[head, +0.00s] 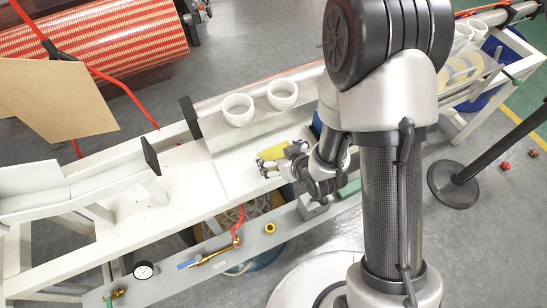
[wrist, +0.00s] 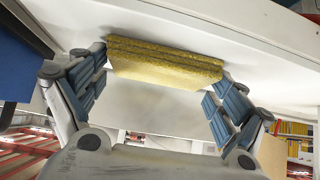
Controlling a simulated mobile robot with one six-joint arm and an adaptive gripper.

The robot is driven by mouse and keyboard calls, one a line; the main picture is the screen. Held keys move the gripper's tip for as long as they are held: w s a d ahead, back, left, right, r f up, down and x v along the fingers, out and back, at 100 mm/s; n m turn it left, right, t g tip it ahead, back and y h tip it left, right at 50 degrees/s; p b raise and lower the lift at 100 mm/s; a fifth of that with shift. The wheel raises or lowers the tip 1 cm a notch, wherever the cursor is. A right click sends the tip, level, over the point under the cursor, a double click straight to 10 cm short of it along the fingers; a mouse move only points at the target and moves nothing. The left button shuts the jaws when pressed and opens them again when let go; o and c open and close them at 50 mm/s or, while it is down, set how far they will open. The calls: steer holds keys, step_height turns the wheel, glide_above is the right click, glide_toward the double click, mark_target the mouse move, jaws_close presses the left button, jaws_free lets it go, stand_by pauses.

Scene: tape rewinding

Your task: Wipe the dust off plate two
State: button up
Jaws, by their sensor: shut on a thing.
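My gripper (head: 283,159) is shut on a yellow sponge-like block (head: 271,152), over a white flat plate (head: 235,175) in the middle of the bench in the head view. In the wrist view the block (wrist: 165,65) spans between the two blue-padded fingertips (wrist: 165,75), its layered rough edge facing the white surface (wrist: 240,35). The block is at or very near the surface; I cannot tell if it presses on it. I see no number marking plate two, and no clear dust. My arm hides the plate's right part.
Two white rings (head: 238,109) stand on the raised ledge behind the plate. A grey rail (head: 190,262) with a gauge (head: 145,270), a red-handled part (head: 238,238) and a yellow ring (head: 270,229) runs in front. A brown board (head: 55,98) stands at left.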

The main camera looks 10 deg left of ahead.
steer(key=shift+w+d, duration=0.65)
steer(key=shift+d, duration=0.35)
steer(key=shift+w+d, duration=0.7)
steer(key=shift+d, duration=0.35)
steer(key=shift+w+d, duration=0.65)
steer(key=shift+d, duration=0.35)
steer(key=shift+r+p, duration=0.1)
steer(key=shift+p, duration=0.2)
steer(key=shift+r+p, duration=2.3)
steer(key=shift+r, duration=0.6)
step_height(320, 180, up, 3)
steer(key=shift+p, duration=1.1)
steer(key=shift+s+f, duration=0.1)
